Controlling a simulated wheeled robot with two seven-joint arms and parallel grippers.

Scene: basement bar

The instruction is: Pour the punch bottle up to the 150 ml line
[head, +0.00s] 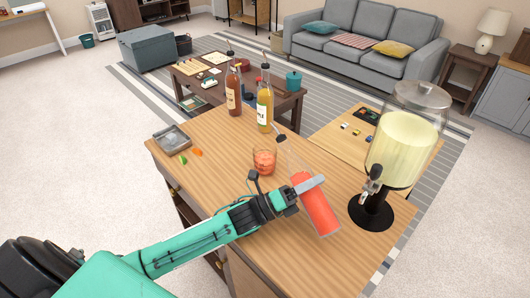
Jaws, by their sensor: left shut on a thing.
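My left gripper (308,186) is shut on a clear bottle of red punch (317,211). The bottle leans, with its dark-tipped neck up and to the left and its base at lower right. The red punch fills its lower part. A clear glass (264,162) stands on the wooden counter (222,150), left of the bottle's neck, with orange-red content in it. The 150 ml line is too small to make out. I see no stream between neck and glass. My right gripper is not in view.
A drink dispenser (403,138) on a black stand is right of the bottle. A brown bottle (233,91) and a yellow bottle (265,110) stand behind the glass. A grey tray (173,138) and green and orange pieces lie at the counter's left.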

